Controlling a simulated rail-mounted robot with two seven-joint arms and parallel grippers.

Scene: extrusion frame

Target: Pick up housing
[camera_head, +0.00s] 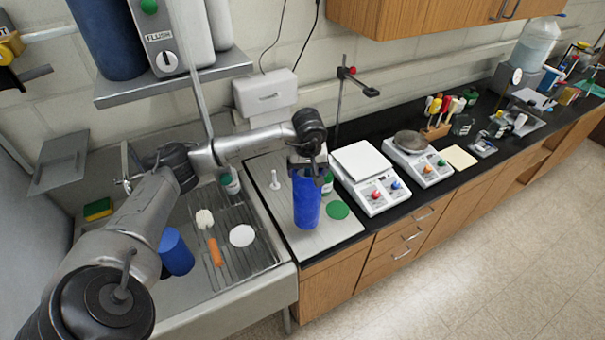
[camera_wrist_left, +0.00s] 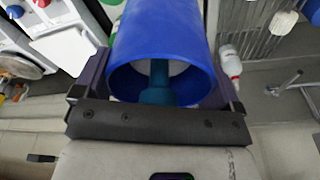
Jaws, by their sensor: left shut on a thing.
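The housing, a blue cylinder (camera_head: 307,203), is upright over the light drainboard beside the sink. My left gripper (camera_head: 308,166) is shut on its upper part. In the left wrist view the housing (camera_wrist_left: 165,30) sits between the two fingers (camera_wrist_left: 160,88); its near end is open, with a teal post-like part inside. I cannot tell whether its lower end touches the board. A second, darker blue cylinder (camera_head: 176,252) is in the sink at the left, partly behind my arm. My right gripper is not in view.
A green disc (camera_head: 338,210) lies right of the housing and a white peg (camera_head: 274,180) stands left. Two scales (camera_head: 369,178) (camera_head: 418,158) stand on the black counter. The slatted rack (camera_head: 232,262) holds an orange piece (camera_head: 215,251) and white disc (camera_head: 241,236). A shelf (camera_head: 170,84) overhangs the sink.

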